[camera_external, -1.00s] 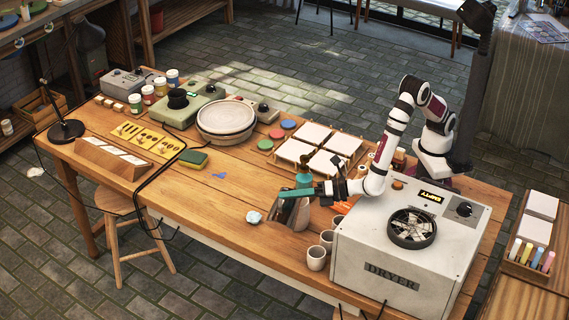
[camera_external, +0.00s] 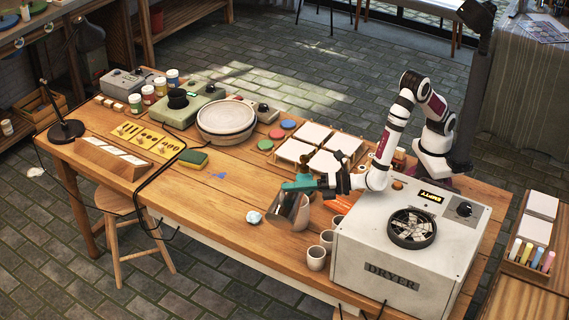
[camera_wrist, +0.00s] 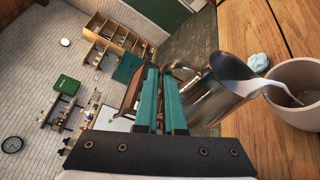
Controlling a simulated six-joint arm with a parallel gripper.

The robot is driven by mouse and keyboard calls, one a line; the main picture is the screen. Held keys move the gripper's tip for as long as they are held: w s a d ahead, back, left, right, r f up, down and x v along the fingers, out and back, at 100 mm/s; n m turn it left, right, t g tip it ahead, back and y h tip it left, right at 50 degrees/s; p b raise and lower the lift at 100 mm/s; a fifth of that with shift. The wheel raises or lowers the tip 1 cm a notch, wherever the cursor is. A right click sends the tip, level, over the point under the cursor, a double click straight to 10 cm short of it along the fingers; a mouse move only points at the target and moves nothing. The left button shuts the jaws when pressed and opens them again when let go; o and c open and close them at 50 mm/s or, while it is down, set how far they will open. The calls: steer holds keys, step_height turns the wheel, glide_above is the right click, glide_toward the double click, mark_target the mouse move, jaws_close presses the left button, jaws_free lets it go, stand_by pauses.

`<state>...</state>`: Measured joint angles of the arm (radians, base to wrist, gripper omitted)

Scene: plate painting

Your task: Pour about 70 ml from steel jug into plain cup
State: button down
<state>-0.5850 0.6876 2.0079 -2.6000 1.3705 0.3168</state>
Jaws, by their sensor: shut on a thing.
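The steel jug (camera_external: 283,205) is held tilted above the table in the external view. In the wrist view the jug (camera_wrist: 207,98) leans to the right, with white liquid at its lip. A thin white streak runs from the lip into a plain pale cup (camera_wrist: 292,112), which stands upright beside and below the spout. The cup (camera_external: 302,217) is partly hidden behind the jug in the external view. My gripper (camera_external: 291,185) has its green fingers shut on the jug's handle; the fingers (camera_wrist: 162,78) also show in the wrist view. The liquid level in the cup is hard to tell.
Several more cups (camera_external: 316,259) stand by the dryer (camera_external: 385,265), close to the right. A crumpled pale lump (camera_external: 254,217) lies left of the jug. White tiles (camera_external: 315,134) lie behind. The table's front left is mostly clear.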

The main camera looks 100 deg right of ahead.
mark_target(288, 212)
steer(key=shift+s+d+r+m, duration=0.3)
steer(key=shift+s+d+m, duration=0.15)
steer(key=shift+d, duration=0.25)
stand_by(0.8)
steer(key=shift+s+d+r+m+t, duration=0.3)
steer(key=shift+s+d+r+m, duration=0.05)
steer(key=shift+r+m, duration=0.25)
stand_by(0.9)
steer(key=a+n, duration=0.1)
steer(key=w+a+f, duration=0.1)
steer(key=w+a+f+n+g, duration=0.1)
steer(key=shift+w+a+f+n, duration=0.15)
steer(key=shift+w+a+n, duration=0.1)
steer(key=shift+a+n, duration=0.15)
steer(key=shift+w+a+f+n+g, duration=0.25)
steer(key=shift+a+f+n+g, duration=0.1)
steer(key=shift+n, duration=0.1)
steer(key=shift+w+a+n+g, duration=0.3)
steer(key=shift+a+n, duration=0.1)
steer(key=shift+n, duration=0.2)
stand_by(0.6)
